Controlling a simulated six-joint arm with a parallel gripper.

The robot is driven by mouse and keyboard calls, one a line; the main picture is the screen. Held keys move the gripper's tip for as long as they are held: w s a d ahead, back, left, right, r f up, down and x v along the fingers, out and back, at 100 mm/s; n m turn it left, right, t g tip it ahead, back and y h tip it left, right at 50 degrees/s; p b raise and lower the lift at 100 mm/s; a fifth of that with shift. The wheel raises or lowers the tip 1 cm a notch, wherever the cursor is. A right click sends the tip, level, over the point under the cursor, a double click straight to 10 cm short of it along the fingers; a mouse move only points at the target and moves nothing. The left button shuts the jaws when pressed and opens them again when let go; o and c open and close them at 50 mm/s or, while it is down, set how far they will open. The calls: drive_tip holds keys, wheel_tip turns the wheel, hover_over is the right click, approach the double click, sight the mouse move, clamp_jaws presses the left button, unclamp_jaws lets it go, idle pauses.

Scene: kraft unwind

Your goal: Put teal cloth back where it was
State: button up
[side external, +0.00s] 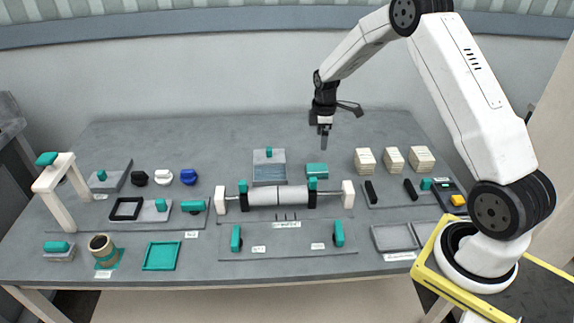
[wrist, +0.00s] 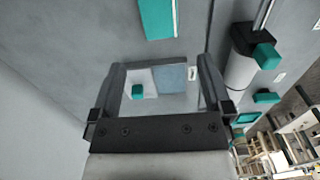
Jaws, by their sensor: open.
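A teal rectangular piece (side external: 317,171), likely the folded teal cloth, lies flat on the grey table right of the middle back. It also shows cut off at the top of the wrist view (wrist: 157,18). My gripper (side external: 324,144) hangs above the table behind and slightly right of this piece, apart from it. In the wrist view my gripper (wrist: 160,70) is open, with nothing held between its fingers. A teal sheet (side external: 118,259) also lies partly under a brown cup at the front left; I cannot tell whether it is cloth.
A grey box with a teal knob (side external: 268,165) stands left of the teal piece. A roller (side external: 278,196) on white end supports lies in front. Several cream stacks (side external: 394,160) stand to the right. The back strip of table is clear.

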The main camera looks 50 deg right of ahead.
drive_tip(key=s+a+r+m+t, duration=0.1)
drive_tip(key=s+a+r+m, duration=0.3)
drive_tip(key=s+a, duration=0.5)
drive_tip(key=s+a+r+m+t, duration=0.1)
drive_tip(key=s+a+r+m, duration=0.3)
drive_tip(key=s+a, duration=0.6)
drive_tip(key=shift+a+m+t, duration=0.3)
drive_tip(key=shift+a+m, duration=0.1)
drive_tip(key=shift+a, duration=0.5)
drive_tip(key=shift+w, duration=0.1)
